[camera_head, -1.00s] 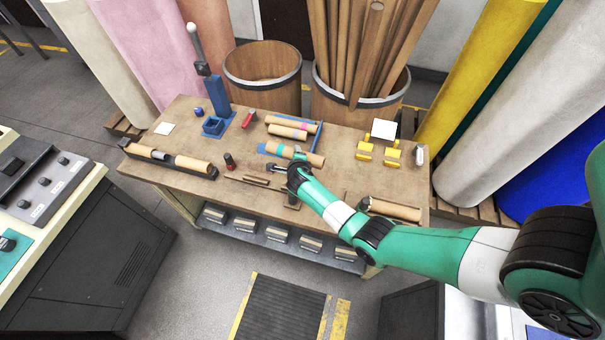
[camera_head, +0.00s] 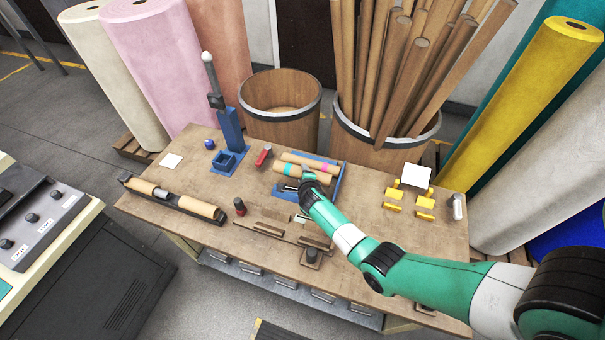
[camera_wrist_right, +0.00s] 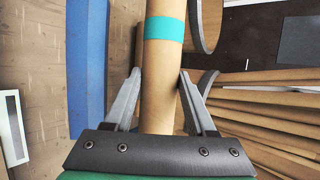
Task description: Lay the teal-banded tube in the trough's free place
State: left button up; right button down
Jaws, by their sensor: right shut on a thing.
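The teal-banded tube (camera_head: 281,169) is tan cardboard with a teal band. My right gripper (camera_head: 304,182) is shut on it, over the blue rack; the gripper hides part of it. In the right wrist view, the tube (camera_wrist_right: 160,88) lies between the two fingers (camera_wrist_right: 160,78), with the band beyond the fingertips. A long dark trough (camera_head: 186,208) lies at the table's left; a tan tube (camera_head: 142,186) and another tan tube (camera_head: 201,207) lie in it, with a small grey piece near the first. My left gripper is not in view.
A pink-banded tube (camera_head: 300,159) lies behind, at the blue rack (camera_head: 339,183).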

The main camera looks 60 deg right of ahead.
jog(key=shift+w+d+f+b, duration=0.1)
jog(key=shift+w+f+b, duration=0.05)
jog(key=shift+f+b, duration=0.4)
jog(key=shift+w+d+f+b, duration=0.1)
jog(key=shift+f+b, duration=0.35)
jog(key=shift+f, duration=0.2)
jog(key=shift+s+a+f, duration=0.1)
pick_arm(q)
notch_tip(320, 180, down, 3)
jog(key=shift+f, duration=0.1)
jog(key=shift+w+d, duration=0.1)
pick_arm(e)
jog(key=shift+r+p, duration=0.25)
jog(key=shift+p, duration=0.3)
notch_tip(320, 180, down, 2)
jog(key=shift+b, duration=0.9)
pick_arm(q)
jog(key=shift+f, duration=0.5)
pick_arm(e)
jog(key=shift+f, duration=0.35)
pick_arm(q)
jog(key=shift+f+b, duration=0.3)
jog(key=shift+b, duration=0.15)
pick_arm(e)
jog(key=shift+f, duration=0.6)
